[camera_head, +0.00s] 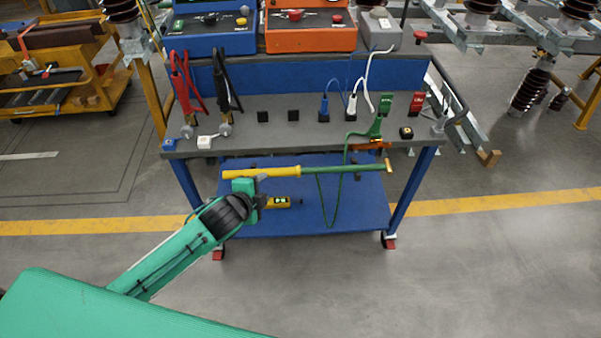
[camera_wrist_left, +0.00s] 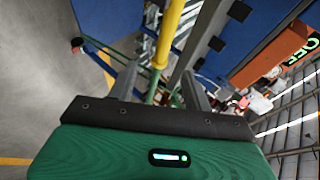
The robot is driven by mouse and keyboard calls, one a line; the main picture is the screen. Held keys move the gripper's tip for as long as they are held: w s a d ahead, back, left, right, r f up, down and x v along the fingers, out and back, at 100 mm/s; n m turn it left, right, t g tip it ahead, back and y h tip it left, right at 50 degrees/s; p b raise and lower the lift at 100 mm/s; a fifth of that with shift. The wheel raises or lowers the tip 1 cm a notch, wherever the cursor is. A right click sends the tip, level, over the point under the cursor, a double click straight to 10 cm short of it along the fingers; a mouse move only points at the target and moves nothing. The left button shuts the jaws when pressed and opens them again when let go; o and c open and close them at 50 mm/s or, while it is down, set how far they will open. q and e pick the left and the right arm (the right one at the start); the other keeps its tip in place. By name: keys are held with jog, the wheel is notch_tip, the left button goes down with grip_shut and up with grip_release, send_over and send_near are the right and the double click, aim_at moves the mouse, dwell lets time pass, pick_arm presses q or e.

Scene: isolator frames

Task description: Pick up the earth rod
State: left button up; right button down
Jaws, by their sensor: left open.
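The earth rod is a long rod with a yellow part (camera_head: 262,172) at the left and a green part (camera_head: 345,168) at the right, ending in a brass-coloured cross piece. It lies crosswise at the front of the blue cart, just below the top's front edge. A green cable (camera_head: 320,195) hangs in a loop from it. My left gripper (camera_head: 262,186) is open at the rod's yellow part. My right gripper is not in view.
A yellow device (camera_head: 281,202) shows over the blue lower shelf (camera_head: 350,210). Blue (camera_head: 210,38) and orange (camera_head: 310,38) units stand behind. Floor in front is clear.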

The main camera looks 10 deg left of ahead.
pick_arm(q)
jog(key=r, duration=0.1)
send_near(284, 173)
jog(key=x, duration=0.4)
jog(key=shift+w+a+f, duration=0.1)
jog(key=shift+w+f, duration=0.1)
jog(key=shift+w, duration=0.2)
jog(key=x, duration=0.4)
jog(key=shift+w+d+f+p, duration=0.1)
jog(key=shift+d+f+p, duration=0.15)
jog(key=shift+p, duration=0.1)
jog(key=shift+w+f, duration=0.15)
jog(key=shift+w, duration=0.15)
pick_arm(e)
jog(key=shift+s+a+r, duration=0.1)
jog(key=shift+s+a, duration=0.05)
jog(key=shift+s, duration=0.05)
pick_arm(q)
jog(key=c, duration=1)
grip_shut()
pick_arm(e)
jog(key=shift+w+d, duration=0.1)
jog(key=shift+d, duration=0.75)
